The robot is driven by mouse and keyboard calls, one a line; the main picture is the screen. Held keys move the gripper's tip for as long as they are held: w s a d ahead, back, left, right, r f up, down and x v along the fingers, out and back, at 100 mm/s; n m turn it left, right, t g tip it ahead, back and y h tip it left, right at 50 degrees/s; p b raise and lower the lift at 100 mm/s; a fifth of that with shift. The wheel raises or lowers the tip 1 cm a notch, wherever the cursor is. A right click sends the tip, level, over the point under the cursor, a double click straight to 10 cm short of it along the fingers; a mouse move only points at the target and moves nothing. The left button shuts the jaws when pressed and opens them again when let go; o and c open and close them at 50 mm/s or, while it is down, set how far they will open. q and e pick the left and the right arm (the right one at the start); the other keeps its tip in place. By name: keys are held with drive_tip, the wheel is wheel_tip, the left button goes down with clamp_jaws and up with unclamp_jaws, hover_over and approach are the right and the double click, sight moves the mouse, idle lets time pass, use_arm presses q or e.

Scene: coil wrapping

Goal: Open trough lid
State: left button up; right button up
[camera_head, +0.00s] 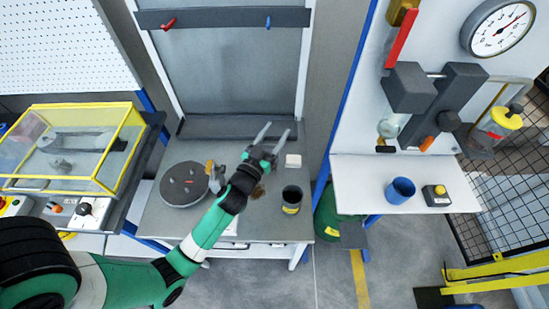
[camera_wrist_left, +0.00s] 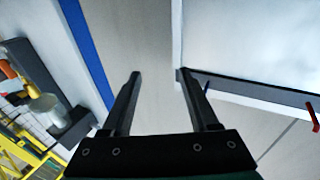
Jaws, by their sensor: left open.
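My left gripper (camera_head: 275,129) is open and empty, above the back of the grey workbench, with its two fingers apart and pointing toward the back panel. In the left wrist view the same gripper (camera_wrist_left: 160,76) shows nothing between its fingers. A clear box with a yellow frame (camera_head: 105,186) stands on the left bench and looks like the lidded trough; its top looks closed. My left gripper is well to the right of it and not touching it. Grey items show inside the box. My right gripper is not in view.
The workbench (camera_head: 262,227) holds a dark round disc (camera_head: 184,184), a dark cup (camera_head: 292,198) and a small pale block (camera_head: 293,160). A white shelf (camera_head: 360,176) at right holds a blue cup (camera_head: 400,190). Red and blue hooks sit on the back rail (camera_head: 220,17).

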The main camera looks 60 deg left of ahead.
use_arm(q)
drive_tip(key=s+a+f+g+b, duration=0.2)
drive_tip(key=s+f, duration=0.2)
drive_tip(key=f, duration=0.5)
drive_tip(key=b, duration=0.7)
approach(270, 152)
drive_tip(key=shift+w+a+r+n+y, duration=0.2)
drive_tip(key=shift+w+a+r, duration=0.1)
drive_tip(key=shift+w+r, duration=0.2)
drive_tip(key=shift+w+a+r+n+y, duration=0.1)
drive_tip(key=shift+w+a+r+n, duration=0.15)
drive_tip(key=shift+w+r, duration=0.2)
drive_tip(key=shift+w+a+f, duration=0.15)
drive_tip(key=shift+w+a, duration=0.1)
drive_tip(key=shift+a, duration=0.05)
drive_tip(key=x, duration=0.5)
drive_tip(key=shift+w+a+r+p, duration=0.15)
drive_tip(key=shift+w+r+p, duration=0.15)
drive_tip(key=shift+p, duration=0.05)
drive_tip(key=shift+w+a, duration=0.4)
drive_tip(key=shift+w, duration=0.05)
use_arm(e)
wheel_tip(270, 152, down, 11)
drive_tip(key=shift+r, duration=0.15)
use_arm(q)
clamp_jaws()
